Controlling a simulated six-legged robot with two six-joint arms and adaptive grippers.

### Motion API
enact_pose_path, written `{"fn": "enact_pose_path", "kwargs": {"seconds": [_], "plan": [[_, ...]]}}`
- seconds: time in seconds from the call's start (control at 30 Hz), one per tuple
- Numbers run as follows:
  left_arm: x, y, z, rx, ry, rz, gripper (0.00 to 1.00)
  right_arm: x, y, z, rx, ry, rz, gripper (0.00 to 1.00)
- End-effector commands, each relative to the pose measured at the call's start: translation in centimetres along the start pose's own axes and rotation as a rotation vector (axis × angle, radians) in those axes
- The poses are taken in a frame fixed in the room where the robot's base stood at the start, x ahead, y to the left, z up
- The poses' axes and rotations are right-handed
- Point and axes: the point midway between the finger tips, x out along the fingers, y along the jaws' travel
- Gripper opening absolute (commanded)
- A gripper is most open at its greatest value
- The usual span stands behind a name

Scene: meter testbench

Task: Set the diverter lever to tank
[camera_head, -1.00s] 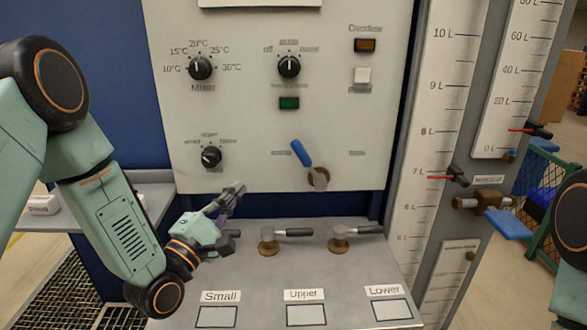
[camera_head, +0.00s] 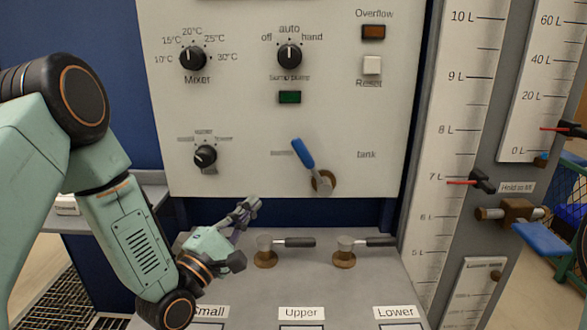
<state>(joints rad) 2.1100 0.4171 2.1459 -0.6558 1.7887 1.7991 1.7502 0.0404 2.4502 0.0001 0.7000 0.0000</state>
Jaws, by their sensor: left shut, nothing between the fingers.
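The diverter lever (camera_head: 304,157) has a blue handle on a brass pivot (camera_head: 323,182) low on the white panel. Its handle tilts up and left, toward a blurred label on the left and away from the "tank" label (camera_head: 366,155) on the right. My left gripper (camera_head: 250,206) is shut and empty. In the picture it is below and left of the lever, apart from it, over the back of the grey bench. My right gripper is out of view.
Two brass valves with dark handles, the upper (camera_head: 266,252) and the lower (camera_head: 344,252), stand on the bench to the right of my left gripper. A selector knob (camera_head: 205,156) sits above it. Level scales (camera_head: 455,130) rise at the right.

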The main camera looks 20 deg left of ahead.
Motion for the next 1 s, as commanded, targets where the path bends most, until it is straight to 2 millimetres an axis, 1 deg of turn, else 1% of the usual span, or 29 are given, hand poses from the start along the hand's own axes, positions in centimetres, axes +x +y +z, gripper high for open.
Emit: {"fn": "enact_pose_path", "kwargs": {"seconds": [0.17, 0.27, 0.37, 0.73, 0.77, 0.8, 1.0], "plan": [[0.3, 0.0, 0.0, 0.001, 0.0, 0.0, 0.0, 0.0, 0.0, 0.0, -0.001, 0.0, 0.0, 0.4], [1.2, 0.0, 0.1, 0.004, -0.003, 0.0, 0.0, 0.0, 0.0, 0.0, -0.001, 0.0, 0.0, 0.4], [2.9, 0.0, 0.1, 0.004, -0.004, 0.001, 0.0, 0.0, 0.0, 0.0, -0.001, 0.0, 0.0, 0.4], [10.1, -0.1, 0.1, 0.003, -0.003, 0.002, 0.0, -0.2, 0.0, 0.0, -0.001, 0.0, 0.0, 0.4], [10.6, -0.1, 0.1, 0.003, -0.002, 0.001, 0.0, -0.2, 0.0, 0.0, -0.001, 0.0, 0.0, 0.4], [11.1, -0.1, 0.7, 0.003, -0.005, -0.001, 0.0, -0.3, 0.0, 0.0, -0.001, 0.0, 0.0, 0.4], [12.7, -0.1, 2.2, 0.002, -0.001, 0.0, 0.0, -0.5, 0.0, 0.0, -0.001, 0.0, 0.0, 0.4]]}}
